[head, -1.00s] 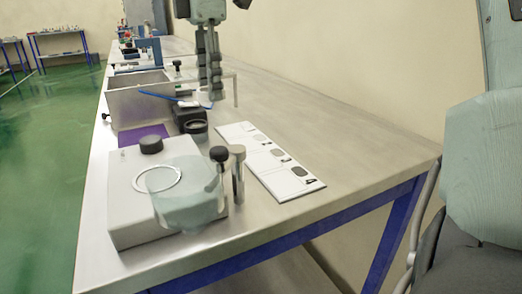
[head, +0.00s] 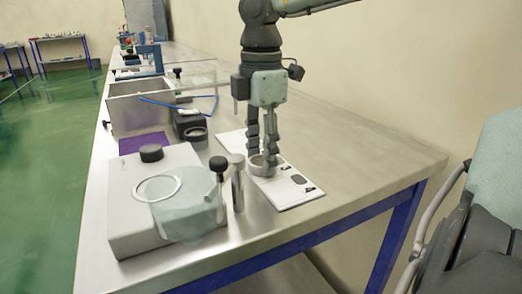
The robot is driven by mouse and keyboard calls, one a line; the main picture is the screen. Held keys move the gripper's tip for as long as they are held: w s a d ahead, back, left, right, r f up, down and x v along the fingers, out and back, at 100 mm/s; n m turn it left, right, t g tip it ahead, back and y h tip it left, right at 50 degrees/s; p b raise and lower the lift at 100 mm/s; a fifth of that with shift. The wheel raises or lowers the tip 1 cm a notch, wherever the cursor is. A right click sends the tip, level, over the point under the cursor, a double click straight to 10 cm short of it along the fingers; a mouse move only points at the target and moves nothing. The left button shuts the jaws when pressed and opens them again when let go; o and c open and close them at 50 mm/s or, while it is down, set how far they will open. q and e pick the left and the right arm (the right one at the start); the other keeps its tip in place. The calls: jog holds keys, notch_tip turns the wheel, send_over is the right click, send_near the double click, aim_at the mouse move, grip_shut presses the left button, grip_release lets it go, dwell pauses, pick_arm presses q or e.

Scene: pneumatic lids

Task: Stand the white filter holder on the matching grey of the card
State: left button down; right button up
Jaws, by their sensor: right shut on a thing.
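The right gripper (head: 263,148) points straight down over the card, its fingers shut on the filter holder (head: 261,167). The holder is a short, pale ring, upright at the level of the card; I cannot tell whether it touches the surface. The white card (head: 284,196) lies flat on the bench, with a row of grey patches and printed marks. The holder and fingers hide the patches around the middle of the card. The left gripper is not in view.
Left of the card stands a grey box (head: 130,222) with a black knob (head: 151,153), a white ring (head: 158,188) and a translucent disc (head: 188,215). A metal post (head: 238,185) stands near the card. Behind are a small black device (head: 188,120) and an open metal bin (head: 135,112). The bench is clear at right.

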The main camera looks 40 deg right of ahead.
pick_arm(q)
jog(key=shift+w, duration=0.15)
pick_arm(e)
jog(key=shift+f, duration=0.1)
jog(key=o, duration=0.7)
jog(key=shift+o, duration=1.2)
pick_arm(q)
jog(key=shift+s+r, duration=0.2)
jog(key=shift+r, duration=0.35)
